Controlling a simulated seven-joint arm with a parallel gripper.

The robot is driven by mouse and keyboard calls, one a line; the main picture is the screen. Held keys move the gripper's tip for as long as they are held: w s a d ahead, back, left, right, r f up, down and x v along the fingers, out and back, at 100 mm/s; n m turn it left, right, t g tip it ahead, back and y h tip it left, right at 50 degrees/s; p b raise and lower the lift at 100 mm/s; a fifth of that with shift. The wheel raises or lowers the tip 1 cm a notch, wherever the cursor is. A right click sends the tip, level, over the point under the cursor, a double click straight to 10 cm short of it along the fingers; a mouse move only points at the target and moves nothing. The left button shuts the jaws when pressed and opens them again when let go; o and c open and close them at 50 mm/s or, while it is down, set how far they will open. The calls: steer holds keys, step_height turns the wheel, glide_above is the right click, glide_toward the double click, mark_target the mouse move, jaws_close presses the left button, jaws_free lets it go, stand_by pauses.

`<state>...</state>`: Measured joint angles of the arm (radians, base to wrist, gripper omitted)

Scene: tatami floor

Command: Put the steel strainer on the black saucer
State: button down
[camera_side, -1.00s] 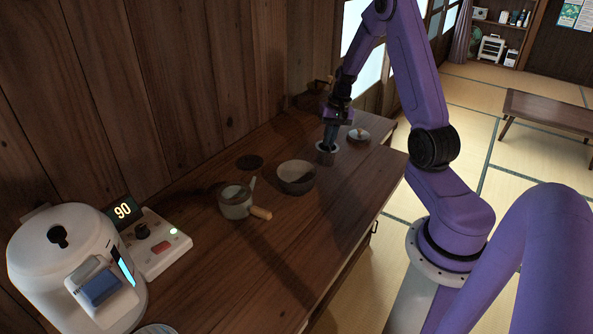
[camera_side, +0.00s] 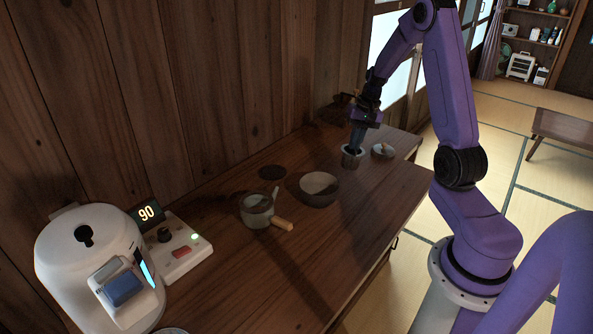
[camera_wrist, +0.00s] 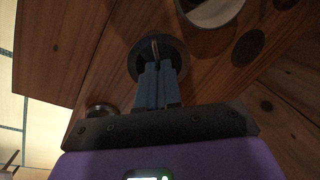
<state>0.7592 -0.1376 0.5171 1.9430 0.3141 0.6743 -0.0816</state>
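The steel strainer (camera_side: 349,161) is a small grey cup shape at the far part of the wooden counter. My gripper (camera_side: 354,149) points down into its top. In the wrist view the fingers of my gripper (camera_wrist: 158,66) are close together around a thin upright part, over the strainer's dark round shape (camera_wrist: 140,68). The fingers hide part of it, and whether its base touches the counter is unclear. The black saucer (camera_side: 272,172) is a flat dark disc near the wall, with nothing on it. It also shows in the wrist view (camera_wrist: 248,47).
A dark bowl (camera_side: 318,192) and a pot with a wooden handle (camera_side: 258,212) stand in front of the saucer. A white appliance (camera_side: 95,260) and a control box (camera_side: 178,250) stand at the near left.

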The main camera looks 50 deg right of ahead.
step_height(320, 180, up, 12)
steer(key=w+a+h, duration=0.1)
steer(key=w+a, duration=0.2)
steer(key=a, duration=0.5)
steer(key=w+a, duration=0.4)
steer(key=a, duration=0.3)
steer(key=shift+g, duration=0.4)
steer(key=shift+w+d+f, duration=0.55)
steer(key=shift+w+f, duration=1.65)
steer(key=shift+f, duration=0.8)
steer(key=shift+w+d+f, duration=0.5)
steer(key=shift+w+f, duration=1.65)
steer(key=shift+f, duration=0.9)
steer(key=shift+w+d+f, duration=0.55)
steer(key=shift+w+f, duration=1.65)
steer(key=shift+f, duration=0.8)
steer(key=shift+f, duration=0.15)
steer(key=c, duration=1.3)
jaws_free()
